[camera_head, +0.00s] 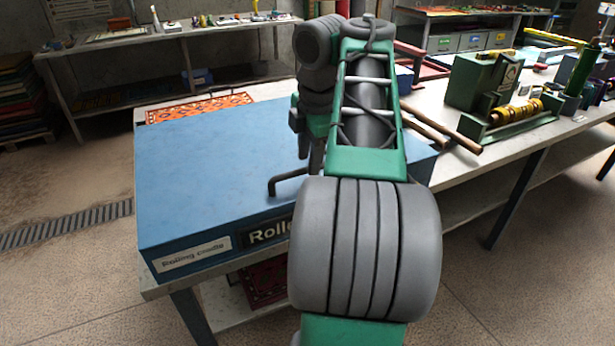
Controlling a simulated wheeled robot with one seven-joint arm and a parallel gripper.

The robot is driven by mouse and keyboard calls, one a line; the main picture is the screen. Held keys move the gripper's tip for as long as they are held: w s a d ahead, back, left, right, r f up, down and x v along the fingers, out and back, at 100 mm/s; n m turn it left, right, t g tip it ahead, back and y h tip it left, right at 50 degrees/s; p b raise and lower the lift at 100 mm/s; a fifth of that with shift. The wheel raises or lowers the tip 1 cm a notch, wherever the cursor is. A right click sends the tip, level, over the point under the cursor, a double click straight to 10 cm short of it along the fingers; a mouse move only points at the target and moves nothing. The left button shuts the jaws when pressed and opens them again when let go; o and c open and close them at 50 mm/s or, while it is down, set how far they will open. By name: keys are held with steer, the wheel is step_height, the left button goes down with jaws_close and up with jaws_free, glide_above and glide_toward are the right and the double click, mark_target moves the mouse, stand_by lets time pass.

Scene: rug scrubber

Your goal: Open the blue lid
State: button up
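A large blue box with a flat blue lid (215,165) sits on the table in the head view. The lid lies flat and looks shut. A dark bent bar (285,182), which looks like a handle, shows near the lid's front right part; its right end is hidden behind my arm. My gripper (316,160) points down over the lid beside this bar. My green and grey arm covers much of it, so I cannot tell whether its fingers are open or shut, or whether they touch the bar.
Labels (193,254) mark the box front. An orange patterned rug (200,107) lies behind the box. At right, the bench holds a green machine (485,82), a yellow roller (517,111) and wooden handles (440,128). A shelf table (160,36) stands at the back left. The left floor is clear.

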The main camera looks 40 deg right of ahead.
steer(key=shift+w+f+b, duration=0.2)
steer(key=shift+f+b, duration=0.15)
steer(key=shift+f, duration=0.55)
steer(key=shift+r, duration=0.1)
steer(key=shift+c, duration=0.2)
jaws_close()
stand_by(0.5)
